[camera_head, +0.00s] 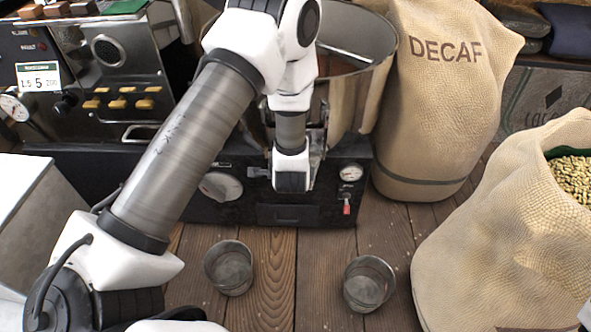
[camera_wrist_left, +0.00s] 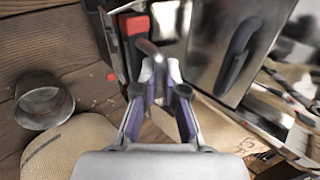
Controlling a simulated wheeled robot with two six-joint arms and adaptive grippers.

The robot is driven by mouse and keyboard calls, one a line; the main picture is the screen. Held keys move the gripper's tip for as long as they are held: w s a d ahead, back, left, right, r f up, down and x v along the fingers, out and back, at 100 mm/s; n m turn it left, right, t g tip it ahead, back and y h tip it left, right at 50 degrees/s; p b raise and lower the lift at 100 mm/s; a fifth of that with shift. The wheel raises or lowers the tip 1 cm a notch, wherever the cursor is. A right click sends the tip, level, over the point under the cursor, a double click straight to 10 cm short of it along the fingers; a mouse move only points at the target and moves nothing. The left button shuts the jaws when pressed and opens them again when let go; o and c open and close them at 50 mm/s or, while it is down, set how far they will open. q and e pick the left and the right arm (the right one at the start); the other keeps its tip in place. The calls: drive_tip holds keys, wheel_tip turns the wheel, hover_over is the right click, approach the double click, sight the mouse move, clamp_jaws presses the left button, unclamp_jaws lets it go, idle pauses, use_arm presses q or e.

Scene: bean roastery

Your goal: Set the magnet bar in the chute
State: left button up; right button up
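My left arm reaches across the head view to the roasting machine, where its wrist hides the fingers. In the left wrist view my left gripper (camera_wrist_left: 160,76) has its two fingers close together around a slim dark metal bar (camera_wrist_left: 150,50), which looks like the magnet bar. The bar's far end points toward a shiny metal housing with a red block (camera_wrist_left: 137,25). I cannot clearly make out the chute, or whether the bar touches the housing.
Two metal cups (camera_head: 229,268) (camera_head: 369,284) stand on the plank floor. A DECAF sack (camera_head: 440,95) stands behind right, and an open sack of beans (camera_head: 505,225) is at front right. The machine's round metal bin (camera_head: 352,95) is beside my left wrist. Planks between the cups are clear.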

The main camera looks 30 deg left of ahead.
use_arm(q)
drive_tip(key=o, duration=0.5)
drive_tip(key=shift+r, duration=0.1)
drive_tip(key=v, duration=1.2)
